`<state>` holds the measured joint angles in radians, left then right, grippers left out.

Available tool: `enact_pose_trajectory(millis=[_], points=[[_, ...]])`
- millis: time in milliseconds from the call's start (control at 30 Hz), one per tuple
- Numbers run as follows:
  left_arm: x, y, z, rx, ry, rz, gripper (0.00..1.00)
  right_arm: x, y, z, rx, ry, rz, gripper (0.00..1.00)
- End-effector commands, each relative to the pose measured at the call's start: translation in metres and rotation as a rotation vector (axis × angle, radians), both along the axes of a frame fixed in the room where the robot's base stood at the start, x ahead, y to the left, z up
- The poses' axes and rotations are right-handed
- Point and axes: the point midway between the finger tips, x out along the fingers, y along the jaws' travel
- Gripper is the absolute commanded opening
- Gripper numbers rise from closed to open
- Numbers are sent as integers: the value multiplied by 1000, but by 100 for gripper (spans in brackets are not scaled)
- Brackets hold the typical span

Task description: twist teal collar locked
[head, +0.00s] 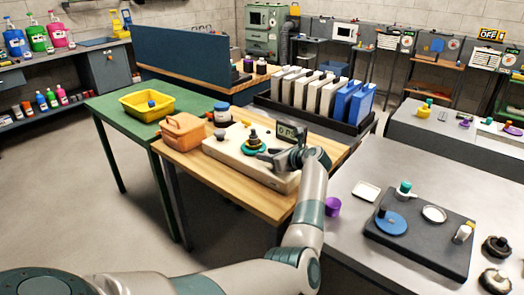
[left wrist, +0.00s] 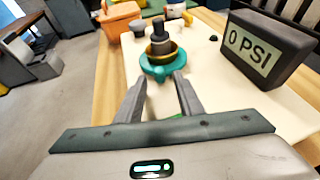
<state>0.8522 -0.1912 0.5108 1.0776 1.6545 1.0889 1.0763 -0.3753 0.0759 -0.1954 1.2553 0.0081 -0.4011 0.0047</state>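The teal collar (head: 254,146) sits around the base of a dark fitting with a yellowish ring, on a cream board on the wooden table. In the left wrist view the teal collar (left wrist: 158,66) is just ahead of my left gripper (left wrist: 155,80). Its two fingers are apart with nothing clearly between them, and their tips are near the collar's front edge; I cannot tell whether they touch it. In the head view my left gripper (head: 268,156) reaches the collar from the right. My right gripper is not in view.
A black rack (head: 312,118) of white and blue panels is behind. A grey bench with a dark plate (head: 418,240) is at right.

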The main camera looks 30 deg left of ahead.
Motion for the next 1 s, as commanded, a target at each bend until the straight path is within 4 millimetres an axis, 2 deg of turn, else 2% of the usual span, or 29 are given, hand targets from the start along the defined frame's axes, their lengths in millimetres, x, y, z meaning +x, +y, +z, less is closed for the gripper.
enact_pose_trajectory(millis=[200, 500, 533, 667, 1000], points=[[-1, 5, -6, 0, 1, 0, 34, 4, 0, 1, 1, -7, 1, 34], [-1, 5, -6, 0, 1, 0, 34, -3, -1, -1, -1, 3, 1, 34], [-1, 5, -6, 0, 1, 0, 32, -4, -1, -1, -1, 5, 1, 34], [-1, 5, -6, 0, 1, 0, 1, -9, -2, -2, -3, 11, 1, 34], [-1, 5, -5, 0, 0, -7, 0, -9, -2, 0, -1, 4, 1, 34]])
